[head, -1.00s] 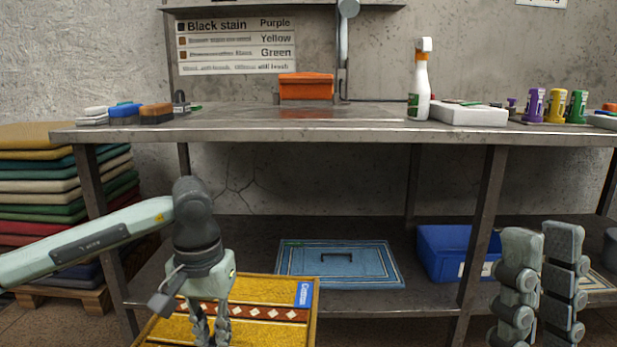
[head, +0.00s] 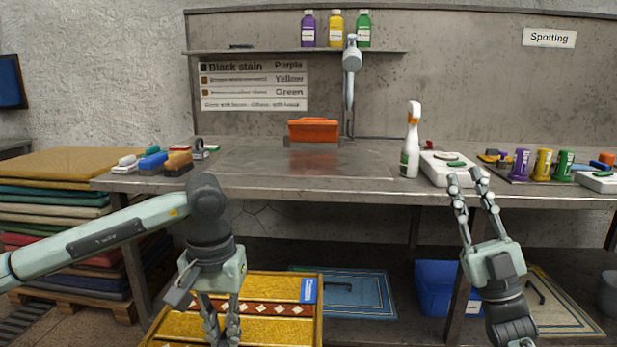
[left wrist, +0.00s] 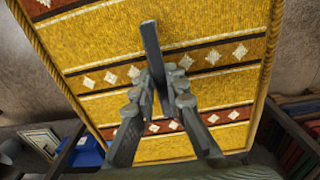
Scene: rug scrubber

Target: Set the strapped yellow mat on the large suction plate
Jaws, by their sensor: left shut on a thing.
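The yellow mat (head: 265,308), with brown diamond bands and a blue label, hangs upright in front of the workbench. My left gripper (head: 222,334) is shut on the dark strap handle (left wrist: 153,50) of the mat, seen in the left wrist view. The mat (left wrist: 215,85) fills most of that view. A darker, smooth square on the bench top, apparently the large suction plate (head: 338,165), lies bare in front of an orange tool (head: 313,130). My right gripper (head: 464,175) is open and empty, fingers up, before the bench's front edge at the right.
A spray bottle (head: 411,145) and a white tray (head: 452,176) stand right of the plate. Brushes (head: 152,161) lie at the left. Purple, yellow and green containers (head: 543,165) stand far right. A blue mat (head: 355,296) and blue bin (head: 437,287) sit on the lower shelf.

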